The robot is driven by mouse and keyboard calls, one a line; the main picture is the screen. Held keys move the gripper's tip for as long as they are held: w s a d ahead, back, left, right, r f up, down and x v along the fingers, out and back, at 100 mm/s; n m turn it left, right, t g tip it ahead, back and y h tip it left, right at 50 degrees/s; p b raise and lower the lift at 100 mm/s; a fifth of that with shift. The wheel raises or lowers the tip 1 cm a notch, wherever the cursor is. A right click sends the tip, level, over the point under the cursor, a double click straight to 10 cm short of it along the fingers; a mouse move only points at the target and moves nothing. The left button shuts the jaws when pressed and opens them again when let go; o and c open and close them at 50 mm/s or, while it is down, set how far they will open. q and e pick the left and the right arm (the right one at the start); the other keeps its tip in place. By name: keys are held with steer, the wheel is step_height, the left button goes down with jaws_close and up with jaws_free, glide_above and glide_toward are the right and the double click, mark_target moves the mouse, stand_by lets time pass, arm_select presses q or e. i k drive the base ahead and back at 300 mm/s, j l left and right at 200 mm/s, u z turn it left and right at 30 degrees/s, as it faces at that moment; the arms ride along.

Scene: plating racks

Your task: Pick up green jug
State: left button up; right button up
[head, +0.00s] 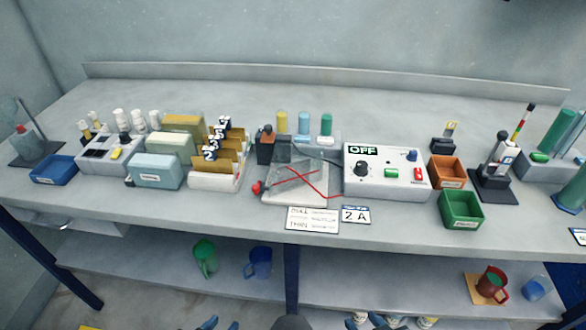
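The green jug (205,258) stands upright on the lower shelf, below the front edge of the bench. A blue jug (259,263) stands just to its right, apart from it. My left gripper (222,324) shows only its blue fingertips at the bottom edge, spread apart, below and nearer than the green jug and not touching it. My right gripper (364,324) shows its blue fingertips at the bottom edge, also apart, well right of the jug. The rest of both grippers is cut off.
The bench top above (400,228) overhangs the lower shelf (150,262). A dark blue leg (291,275) stands right of the blue jug. A red jug (491,283) and a blue cup (534,290) stand far right on the shelf. The shelf left of the green jug is clear.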

mark_target(204, 251)
steer(key=u, duration=0.85)
